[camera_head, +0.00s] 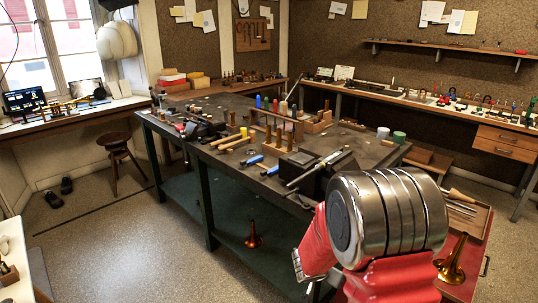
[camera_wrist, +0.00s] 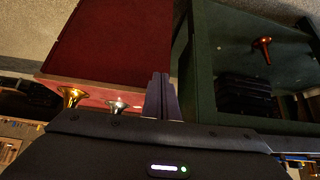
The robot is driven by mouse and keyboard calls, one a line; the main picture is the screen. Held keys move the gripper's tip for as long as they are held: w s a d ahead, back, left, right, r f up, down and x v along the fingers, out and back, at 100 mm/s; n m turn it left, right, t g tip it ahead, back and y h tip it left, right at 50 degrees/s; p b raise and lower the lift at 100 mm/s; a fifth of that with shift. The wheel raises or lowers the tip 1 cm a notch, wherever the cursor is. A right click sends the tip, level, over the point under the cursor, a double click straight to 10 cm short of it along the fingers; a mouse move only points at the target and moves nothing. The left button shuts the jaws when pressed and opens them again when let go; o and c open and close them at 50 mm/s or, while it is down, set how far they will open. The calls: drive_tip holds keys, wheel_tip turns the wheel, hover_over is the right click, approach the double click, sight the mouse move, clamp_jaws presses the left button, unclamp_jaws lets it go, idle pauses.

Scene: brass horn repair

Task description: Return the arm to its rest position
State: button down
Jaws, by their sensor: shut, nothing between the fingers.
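My gripper (camera_wrist: 162,97) shows in the wrist view with its two dark fingers side by side, shut and empty. The fingers are in front of the gap between a red panel (camera_wrist: 112,40) and a green bench frame (camera_wrist: 190,75). A gold flared piece (camera_wrist: 70,97) and a silver flared piece (camera_wrist: 117,107) stand to the left of the fingers. In the head view, my red and metal arm fills the lower right, and the gripper itself is hidden there.
A dark-topped workbench (camera_head: 338,137) with several tools fills the middle. A gold piece (camera_head: 453,262) is on a red surface beside my arm. A stool (camera_head: 114,145) stands left. Floor at left is mostly clear.

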drive_tip(key=s+d+r+n+g, duration=0.15)
drive_tip(key=s+r+n, duration=0.25)
drive_tip(key=s, duration=0.4)
drive_tip(key=s+r+n+g, duration=0.3)
drive_tip(key=s+r+n, duration=0.1)
drive_tip(key=s, duration=0.3)
drive_tip(key=s+a+r+t+y, duration=0.2)
drive_tip(key=s+a+r, duration=0.3)
drive_tip(key=s+r, duration=0.2)
drive_tip(key=s+a+r+t+y, duration=0.2)
drive_tip(key=s+r, duration=0.5)
drive_tip(key=r, duration=0.5)
drive_tip(key=a+y, duration=0.1)
drive_tip(key=a, duration=0.1)
drive_tip(key=shift+s+a+n, duration=0.4)
